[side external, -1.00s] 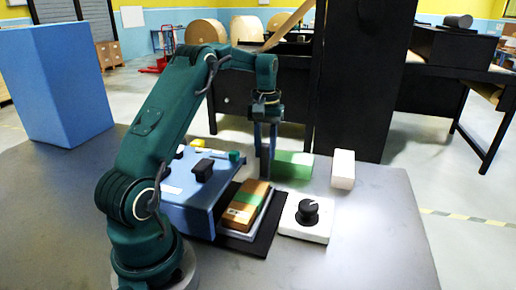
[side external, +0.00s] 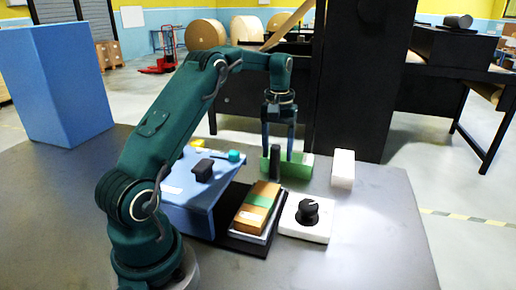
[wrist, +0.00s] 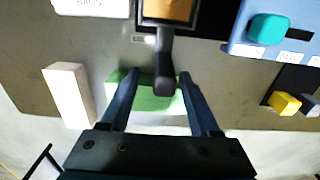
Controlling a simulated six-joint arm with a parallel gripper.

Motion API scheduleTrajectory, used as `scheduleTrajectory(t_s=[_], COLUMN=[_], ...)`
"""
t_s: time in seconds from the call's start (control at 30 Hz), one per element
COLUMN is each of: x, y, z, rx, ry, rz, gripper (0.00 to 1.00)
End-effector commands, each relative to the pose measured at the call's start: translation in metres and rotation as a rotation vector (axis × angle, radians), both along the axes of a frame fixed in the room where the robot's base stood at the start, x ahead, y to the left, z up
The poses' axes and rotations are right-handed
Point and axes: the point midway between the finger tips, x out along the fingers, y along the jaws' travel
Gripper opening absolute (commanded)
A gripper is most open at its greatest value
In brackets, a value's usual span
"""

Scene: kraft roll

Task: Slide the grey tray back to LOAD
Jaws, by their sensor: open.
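The grey tray (side external: 264,238) carries a brown box with a green band (side external: 257,208) and sits partly over a black mat (side external: 231,240). Only its pale edge shows in the side view. In the wrist view a dark handle (wrist: 165,72) reaches from the box end toward me; a dark upright post (side external: 275,161) shows in the side view. My gripper (side external: 278,155) is open, pointing down beyond the far end of the tray. In the wrist view the handle's end lies between my gripper's spread fingers (wrist: 158,95), without clear contact on either side.
A green block (side external: 297,166) stands just behind my fingers, and a white block (side external: 343,169) stands to its right. A white box with a black dial (side external: 306,219) is close on the tray's right. A blue housing with knobs (side external: 190,205) is on its left. The table's right side is clear.

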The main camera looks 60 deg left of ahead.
Motion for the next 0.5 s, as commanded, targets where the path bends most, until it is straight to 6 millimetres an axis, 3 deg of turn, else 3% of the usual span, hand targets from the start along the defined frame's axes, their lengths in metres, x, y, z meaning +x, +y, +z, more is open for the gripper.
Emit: scheduleTrajectory(t_s=[0.2,0.5], x=[0.001,0.001], y=[0.0,0.0], z=[0.026,0.047], rx=[0.003,0.001], ry=[-0.006,-0.004], rz=[0.0,0.0], gripper=[0.62,0.62])
